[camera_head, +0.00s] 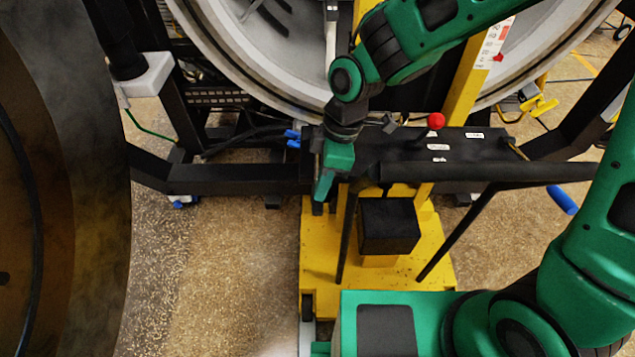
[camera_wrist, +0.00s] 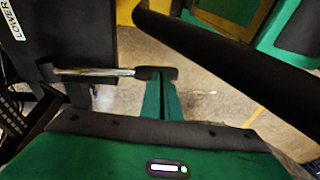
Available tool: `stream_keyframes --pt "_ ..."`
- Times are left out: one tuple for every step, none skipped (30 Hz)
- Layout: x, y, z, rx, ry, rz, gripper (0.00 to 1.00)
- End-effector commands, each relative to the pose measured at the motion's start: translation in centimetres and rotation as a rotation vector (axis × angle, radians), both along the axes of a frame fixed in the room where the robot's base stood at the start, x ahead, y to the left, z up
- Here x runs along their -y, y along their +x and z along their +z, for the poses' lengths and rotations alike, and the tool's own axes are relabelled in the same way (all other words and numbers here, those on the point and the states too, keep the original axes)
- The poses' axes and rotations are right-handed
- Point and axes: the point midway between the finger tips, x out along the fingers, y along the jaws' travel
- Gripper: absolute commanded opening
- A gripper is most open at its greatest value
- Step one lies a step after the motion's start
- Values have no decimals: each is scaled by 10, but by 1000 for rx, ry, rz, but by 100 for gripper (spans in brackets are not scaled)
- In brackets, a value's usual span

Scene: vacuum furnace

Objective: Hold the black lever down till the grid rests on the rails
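The lever is a thin silver rod with a black grip (camera_wrist: 155,73), sticking out sideways from a black box marked "LOWER" (camera_wrist: 17,22) in the wrist view. My gripper (camera_wrist: 161,88) has its two green fingers together, with their tips at the black grip. They look to be touching it, but I cannot tell how firmly they press. In the head view my gripper (camera_head: 320,200) points down at the left end of the lift truck's black crossbeam (camera_head: 390,160), and the lever there is hidden behind it. I cannot make out the grid or the rails.
A red knob (camera_head: 437,120) stands on the crossbeam. The truck's black push handle (camera_head: 470,180) runs close to my gripper and crosses the wrist view. The yellow truck base (camera_head: 325,262) is below. A large round furnace part (camera_head: 95,200) fills the left edge.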

Motion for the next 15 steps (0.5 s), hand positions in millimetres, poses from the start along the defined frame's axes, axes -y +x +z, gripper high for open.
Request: stream_keyframes --pt "2 -14 -10 -29 -13 15 0" --pt "2 -14 -10 -29 -13 16 0" --pt "2 -14 -10 -30 -12 16 0" --pt "2 -14 -10 -30 -12 16 0" --pt "2 -14 -10 -30 -12 16 0" --pt "2 -14 -9 -30 -12 16 0" --pt "2 -14 -9 -30 -12 16 0" --pt "2 -14 -9 -30 -12 16 0" --pt "2 -14 -9 -30 -12 16 0" --pt "2 -14 -9 -30 -12 16 0" --pt "2 -14 -9 -30 -12 16 0" --pt "2 -14 -9 -29 -12 16 0" --pt "2 -14 -8 -29 -12 17 0" --pt "2 -14 -7 -28 -11 16 0" --pt "2 -13 -5 -27 -11 16 0"
